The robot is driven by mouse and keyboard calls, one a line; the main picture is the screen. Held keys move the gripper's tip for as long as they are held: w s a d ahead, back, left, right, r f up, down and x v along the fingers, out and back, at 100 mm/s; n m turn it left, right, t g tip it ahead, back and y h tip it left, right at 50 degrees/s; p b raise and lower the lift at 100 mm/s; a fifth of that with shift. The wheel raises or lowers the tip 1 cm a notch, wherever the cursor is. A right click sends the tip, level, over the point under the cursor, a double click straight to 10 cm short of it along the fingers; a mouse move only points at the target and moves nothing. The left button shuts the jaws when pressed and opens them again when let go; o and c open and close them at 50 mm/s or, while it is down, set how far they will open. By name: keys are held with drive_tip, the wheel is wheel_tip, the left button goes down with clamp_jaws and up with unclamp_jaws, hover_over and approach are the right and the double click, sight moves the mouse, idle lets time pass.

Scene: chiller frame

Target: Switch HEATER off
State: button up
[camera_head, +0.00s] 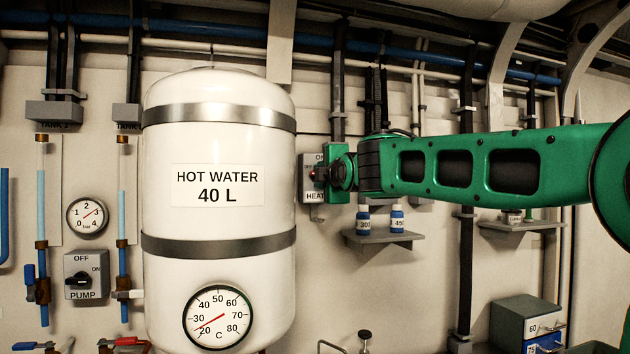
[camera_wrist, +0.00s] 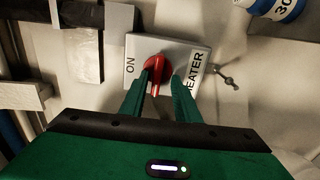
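The HEATER switch box (camera_head: 307,190) is a grey plate on the wall just right of the hot water tank in the head view. It is partly hidden by my gripper (camera_head: 326,174). In the wrist view the plate (camera_wrist: 190,60) shows an ON label at left and HEATER at right. Its red rotary knob (camera_wrist: 154,70) sits between these labels, with its pointer toward the bottom of that picture. My gripper (camera_wrist: 161,77) is open, its two green fingers apart on either side of the knob. I cannot tell whether they touch it.
The white hot water tank (camera_head: 218,130) stands close left of the switch. Below my arm a shelf (camera_head: 382,238) holds two blue-and-white bottles. A PUMP switch (camera_head: 82,279) is at far left. A small metal fitting (camera_wrist: 226,78) sticks out beside the heater plate.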

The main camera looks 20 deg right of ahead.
drive_tip(key=shift+s+d+r, duration=0.1)
drive_tip(key=shift+s, duration=0.05)
drive_tip(key=s, duration=1)
drive_tip(key=shift+s, duration=0.2)
drive_tip(key=s+d+f+m+g+h, duration=0.1)
drive_tip(key=s+d+f+m+g, duration=0.25)
drive_tip(key=d+f, duration=0.45)
drive_tip(key=s+d+f+m+g+h, duration=0.1)
drive_tip(key=s+d+f+m+g, duration=0.3)
drive_tip(key=f, duration=0.7)
drive_tip(key=s+d+f+m+g+h, duration=0.1)
drive_tip(key=s+d+f+m+g, duration=0.1)
drive_tip(key=s+d+f+m, duration=0.6)
drive_tip(key=s+a+f+m+g+y, duration=0.1)
drive_tip(key=s+f+m+g, duration=0.3)
drive_tip(key=s+f, duration=0.5)
drive_tip(key=s+a+f+m+g+y, duration=0.2)
drive_tip(key=s+f+m+g, duration=0.2)
drive_tip(key=s+f, duration=0.6)
drive_tip(key=s+m, duration=0.1)
drive_tip(key=s, duration=0.4)
drive_tip(key=shift+s+f+g, duration=0.2)
drive_tip(key=shift+f+g, duration=0.05)
drive_tip(key=shift+g, duration=0.1)
